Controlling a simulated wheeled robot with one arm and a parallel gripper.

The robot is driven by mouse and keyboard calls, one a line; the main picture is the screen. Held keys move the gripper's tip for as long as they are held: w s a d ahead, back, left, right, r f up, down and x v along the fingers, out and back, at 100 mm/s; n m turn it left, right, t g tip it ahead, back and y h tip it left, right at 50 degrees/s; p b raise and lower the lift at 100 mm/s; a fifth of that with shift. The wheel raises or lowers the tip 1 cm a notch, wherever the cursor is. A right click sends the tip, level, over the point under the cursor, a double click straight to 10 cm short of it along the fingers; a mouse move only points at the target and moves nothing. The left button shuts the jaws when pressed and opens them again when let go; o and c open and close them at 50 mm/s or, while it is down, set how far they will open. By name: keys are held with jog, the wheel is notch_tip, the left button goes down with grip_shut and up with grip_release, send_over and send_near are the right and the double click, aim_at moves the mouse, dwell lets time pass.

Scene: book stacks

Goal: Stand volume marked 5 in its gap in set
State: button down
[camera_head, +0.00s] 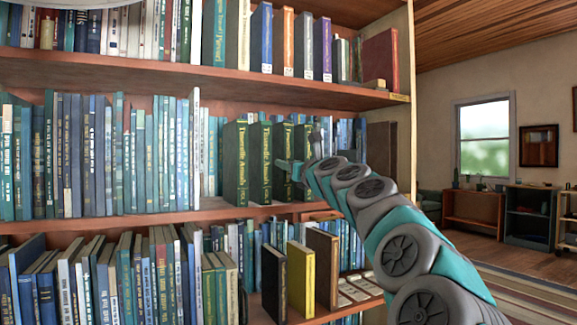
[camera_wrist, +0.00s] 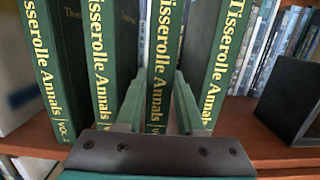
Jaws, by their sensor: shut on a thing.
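Several dark green volumes with gold lettering "Tisserolle Annals" stand upright in a row on the middle shelf, the leftmost (camera_head: 236,165) with free space at its left. My gripper (camera_head: 291,170) reaches in from the right at this row. In the wrist view its two fingers (camera_wrist: 158,105) are shut on the spine of one green volume (camera_wrist: 163,55). That volume stands upright between a green neighbour on the left (camera_wrist: 103,60) and one on the right (camera_wrist: 225,60). Its number is hidden behind my gripper, so I cannot tell whether it is volume 5.
A dark block (camera_wrist: 290,95) stands on the shelf right of the row. Blue books fill the shelf (camera_head: 70,160) further left. On the lower shelf, a black book (camera_head: 273,285), a yellow book (camera_head: 300,280) and a brown book (camera_head: 322,268) stand near the front edge.

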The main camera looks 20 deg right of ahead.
jog(key=c, duration=0.5)
grip_release()
jog(key=s, duration=0.4)
jog(key=s+f, duration=0.1)
jog(key=s, duration=0.7)
jog(key=shift+d+f, duration=0.2)
jog(key=shift+f, duration=0.1)
